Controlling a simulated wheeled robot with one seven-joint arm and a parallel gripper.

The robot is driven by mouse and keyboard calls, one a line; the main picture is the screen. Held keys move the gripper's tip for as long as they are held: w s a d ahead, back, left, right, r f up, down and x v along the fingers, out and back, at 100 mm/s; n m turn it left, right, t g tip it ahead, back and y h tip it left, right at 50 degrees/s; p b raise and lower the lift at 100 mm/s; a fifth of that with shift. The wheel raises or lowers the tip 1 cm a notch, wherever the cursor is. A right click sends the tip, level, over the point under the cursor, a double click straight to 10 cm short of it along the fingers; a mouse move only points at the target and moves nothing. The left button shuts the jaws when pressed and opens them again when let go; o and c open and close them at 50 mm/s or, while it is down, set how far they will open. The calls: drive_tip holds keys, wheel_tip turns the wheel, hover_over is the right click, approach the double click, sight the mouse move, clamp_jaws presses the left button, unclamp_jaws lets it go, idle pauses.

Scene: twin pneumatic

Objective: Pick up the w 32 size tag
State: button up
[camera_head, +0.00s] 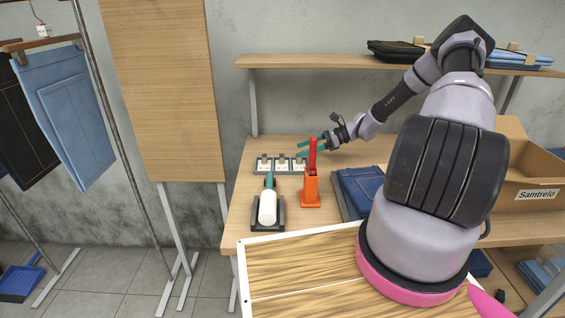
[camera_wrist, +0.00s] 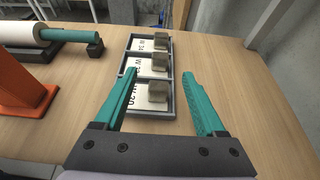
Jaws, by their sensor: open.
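A grey three-compartment tray (camera_head: 280,172) lies on the wooden table. In the wrist view the tray (camera_wrist: 149,74) holds white printed size tags, a near one (camera_wrist: 141,98), a middle one (camera_wrist: 139,68) and a far one (camera_wrist: 140,45). Their print is too small to say surely which is W 32. A grey-brown block (camera_wrist: 158,92) stands on the near tag, and similar blocks stand on the others. My gripper (camera_head: 301,148) has teal fingers, open and empty. In the wrist view my gripper (camera_wrist: 160,75) is above the tray, its fingers spread either side of the near and middle compartments.
An orange holder (camera_head: 311,190) with a red item stands close to the tray. A white roller-like tool (camera_head: 268,207) with a teal handle rests on a dark stand. Folded jeans (camera_head: 358,190) and a cardboard box (camera_head: 530,190) lie right. A shelf (camera_head: 320,61) runs above the table.

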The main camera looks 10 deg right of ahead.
sight(287, 162)
drive_tip(key=x, duration=0.7)
drive_tip(key=shift+w+a+f, duration=0.1)
drive_tip(key=shift+f, duration=0.1)
clamp_jaws()
